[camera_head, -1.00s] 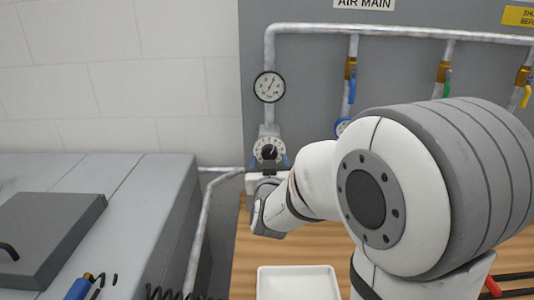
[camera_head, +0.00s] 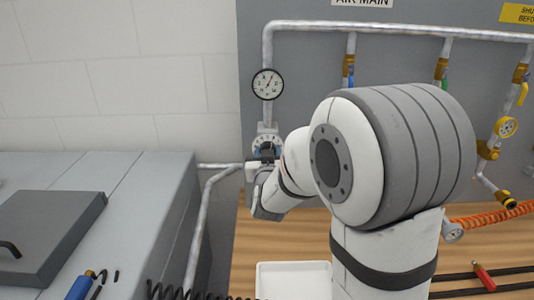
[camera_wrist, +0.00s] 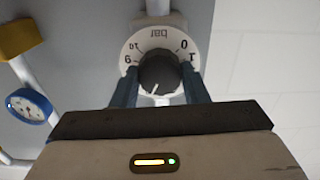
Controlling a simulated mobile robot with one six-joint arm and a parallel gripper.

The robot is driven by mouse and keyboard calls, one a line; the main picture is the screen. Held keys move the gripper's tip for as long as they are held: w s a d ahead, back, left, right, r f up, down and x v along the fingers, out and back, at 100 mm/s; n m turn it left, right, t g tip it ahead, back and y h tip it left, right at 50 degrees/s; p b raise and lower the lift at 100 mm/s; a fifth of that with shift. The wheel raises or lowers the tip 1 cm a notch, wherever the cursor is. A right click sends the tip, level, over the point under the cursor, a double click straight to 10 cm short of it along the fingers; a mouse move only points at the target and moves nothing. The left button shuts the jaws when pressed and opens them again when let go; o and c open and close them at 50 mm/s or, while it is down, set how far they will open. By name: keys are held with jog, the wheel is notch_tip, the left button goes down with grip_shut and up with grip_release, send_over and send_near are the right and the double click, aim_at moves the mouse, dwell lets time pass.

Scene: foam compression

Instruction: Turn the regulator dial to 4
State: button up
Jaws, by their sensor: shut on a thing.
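The regulator dial is a black knob (camera_wrist: 159,74) with a white pointer line on a pale round scale (camera_wrist: 150,44). In the wrist view it appears upside down, with 0, 1 and 10 legible. The pointer line runs toward the bottom of that view, slightly left; the mark it meets and the 4 are hidden. My gripper (camera_wrist: 158,82) is shut on the knob, one blue-grey finger on each side. In the head view the scale (camera_head: 265,139) shows above my gripper (camera_head: 265,154), which covers the knob.
A round pressure gauge (camera_head: 267,84) sits on the pipe above the dial. A white tray (camera_head: 293,268) lies on the wooden bench (camera_head: 243,255) below. A grey cabinet (camera_head: 125,190) stands left. Pipes with valves (camera_head: 440,70) and a yellow gauge (camera_head: 506,127) are at right.

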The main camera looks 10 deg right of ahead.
jog(key=c, duration=0.3)
jog(key=shift+n, duration=0.3)
jog(key=shift+a+n+b, duration=0.1)
jog(key=shift+n+b, duration=1.75)
jog(key=shift+n, duration=3.05)
jog(key=o, duration=1)
jog(key=shift+c, duration=0.2)
